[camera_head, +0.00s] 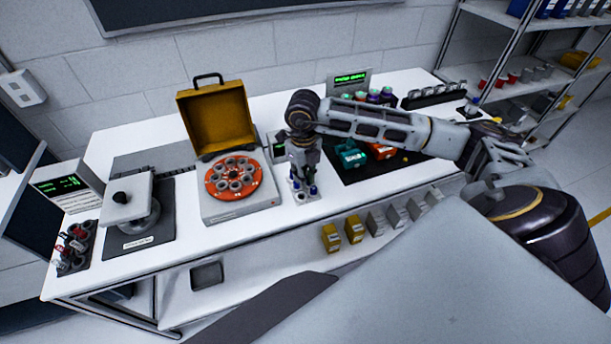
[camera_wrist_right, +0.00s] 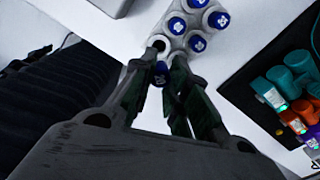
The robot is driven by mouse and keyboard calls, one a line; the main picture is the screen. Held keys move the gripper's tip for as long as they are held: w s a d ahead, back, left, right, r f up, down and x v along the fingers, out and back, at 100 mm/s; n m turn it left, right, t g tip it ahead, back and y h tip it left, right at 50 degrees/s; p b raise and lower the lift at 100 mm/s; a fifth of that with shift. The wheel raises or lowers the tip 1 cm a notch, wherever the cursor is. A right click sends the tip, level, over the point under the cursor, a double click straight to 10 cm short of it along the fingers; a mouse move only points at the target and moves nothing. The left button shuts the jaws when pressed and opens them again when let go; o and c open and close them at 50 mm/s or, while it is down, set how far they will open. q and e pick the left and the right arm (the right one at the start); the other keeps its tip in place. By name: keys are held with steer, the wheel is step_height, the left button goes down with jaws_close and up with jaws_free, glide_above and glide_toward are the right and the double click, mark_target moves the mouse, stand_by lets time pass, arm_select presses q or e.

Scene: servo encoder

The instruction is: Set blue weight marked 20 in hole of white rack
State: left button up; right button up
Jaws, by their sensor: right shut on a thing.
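The white rack (camera_wrist_right: 182,42) stands on the white table in the right wrist view, holding several blue-topped weights (camera_wrist_right: 196,43) with white marks. One dark, empty hole (camera_wrist_right: 158,46) shows at its near left corner. My right gripper (camera_wrist_right: 164,68) is shut on a blue weight (camera_wrist_right: 159,76) just beside that hole; the fingers partly hide the weight, and its number is not readable. In the head view my right gripper (camera_head: 303,174) points down over the rack (camera_head: 301,197). Whether the held weight touches the rack cannot be told. My left gripper is not in view.
Left of the rack stands a device with an orange rotor (camera_head: 234,177) and an open yellow lid (camera_head: 216,118). Right of it, a black mat (camera_head: 345,172) carries teal (camera_head: 351,155) and orange-red items. Yellow and grey boxes (camera_head: 354,229) line the front.

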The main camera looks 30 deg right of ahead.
steer(key=shift+w+a, duration=0.15)
steer(key=shift+w, duration=0.25)
steer(key=shift+a, duration=0.1)
steer(key=shift+f, duration=0.3)
steer(key=shift+f+b, duration=1)
steer(key=shift+f, duration=1.25)
steer(key=shift+b, duration=0.3)
steer(key=shift+f+b, duration=1.05)
steer(key=shift+b, duration=0.05)
stand_by(0.5)
